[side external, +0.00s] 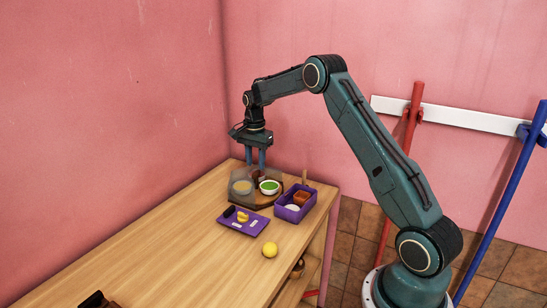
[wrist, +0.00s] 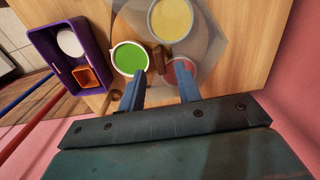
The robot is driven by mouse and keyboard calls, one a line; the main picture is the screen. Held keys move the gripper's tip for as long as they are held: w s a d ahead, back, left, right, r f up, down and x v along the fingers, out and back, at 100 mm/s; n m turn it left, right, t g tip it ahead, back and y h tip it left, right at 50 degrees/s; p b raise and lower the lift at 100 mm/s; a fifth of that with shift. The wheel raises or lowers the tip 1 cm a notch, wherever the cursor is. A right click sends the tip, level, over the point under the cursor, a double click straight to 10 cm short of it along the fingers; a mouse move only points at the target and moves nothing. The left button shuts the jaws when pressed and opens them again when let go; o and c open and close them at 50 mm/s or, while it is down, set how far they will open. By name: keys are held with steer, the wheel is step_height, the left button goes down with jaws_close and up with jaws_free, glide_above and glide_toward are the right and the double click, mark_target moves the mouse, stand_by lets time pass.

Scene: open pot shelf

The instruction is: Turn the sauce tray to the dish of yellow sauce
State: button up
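The sauce tray (side external: 268,202) stands at the far end of the wooden table. It carries a dish of yellow sauce (side external: 242,187), a white dish of green sauce (side external: 269,187) and a dark reddish dish behind. A see-through cover seems to stand over the yellow dish. In the wrist view, the yellow dish (wrist: 172,20) is at the top, the green dish (wrist: 129,58) at the left and the reddish dish (wrist: 180,72) partly behind a finger. A small brown knob (wrist: 158,60) lies between them. My gripper (wrist: 160,76) is open above the tray, its fingers apart and empty.
A purple mat (side external: 243,221) with yellow and black items lies in front. A yellow ball (side external: 270,249) sits nearer. The table's left part is mostly clear; pink walls stand close behind.

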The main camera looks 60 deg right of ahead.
mark_target(256, 172)
steer(key=shift+f, duration=1.75)
jaws_close()
